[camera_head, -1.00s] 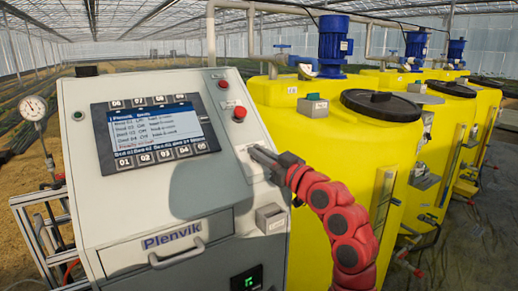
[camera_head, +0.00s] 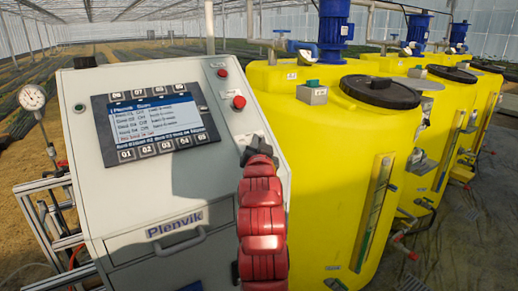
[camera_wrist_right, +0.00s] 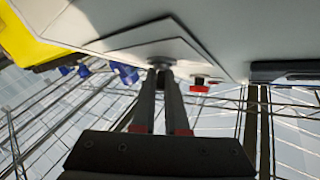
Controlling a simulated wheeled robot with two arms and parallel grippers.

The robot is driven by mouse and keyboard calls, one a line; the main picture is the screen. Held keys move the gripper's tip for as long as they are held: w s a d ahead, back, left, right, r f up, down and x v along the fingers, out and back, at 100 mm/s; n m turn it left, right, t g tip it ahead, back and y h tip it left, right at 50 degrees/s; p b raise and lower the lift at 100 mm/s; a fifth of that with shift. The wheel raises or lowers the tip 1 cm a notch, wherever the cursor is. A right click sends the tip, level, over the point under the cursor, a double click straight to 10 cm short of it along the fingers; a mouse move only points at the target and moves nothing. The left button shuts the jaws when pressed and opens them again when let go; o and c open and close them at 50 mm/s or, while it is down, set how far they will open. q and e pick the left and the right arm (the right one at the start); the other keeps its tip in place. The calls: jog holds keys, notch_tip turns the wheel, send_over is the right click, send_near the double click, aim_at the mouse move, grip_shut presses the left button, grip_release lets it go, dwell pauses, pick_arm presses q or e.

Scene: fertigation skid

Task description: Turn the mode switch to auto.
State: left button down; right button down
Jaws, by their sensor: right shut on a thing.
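The grey control cabinet (camera_head: 130,232) fills the left of the head view, with a sloping face. The mode switch is hidden behind my right gripper (camera_head: 252,146) in the head view; part of its pale plate (camera_head: 243,137) shows beside the gripper. In the right wrist view, the pale plate (camera_wrist_right: 150,42) is above my right gripper (camera_wrist_right: 160,72). Its fingers are closed on the small dark switch knob (camera_wrist_right: 159,66) at the plate. Which position the switch points to cannot be read. My left gripper is not in view.
A red button (camera_head: 239,102) sits just above the gripper, and it also shows in the right wrist view (camera_wrist_right: 199,86). A lit display (camera_head: 150,121) is to the left. A yellow tank (camera_head: 325,150) stands close on the right.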

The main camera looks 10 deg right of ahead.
jog(key=shift+a+f+m+g+h+b, duration=0.1)
jog(key=shift+m+g+h+b, duration=0.2)
jog(key=shift+m+h+b, duration=0.25)
jog(key=shift+m, duration=0.45)
jog(key=shift+r, duration=0.2)
jog(key=c, duration=0.9)
grip_release()
jog(key=shift+w+f, duration=0.1)
jog(key=shift+w, duration=0.05)
jog(key=shift+c, duration=0.2)
jog(key=b+v, duration=0.3)
jog(key=v, duration=1.4)
jog(key=shift+s+a, duration=0.2)
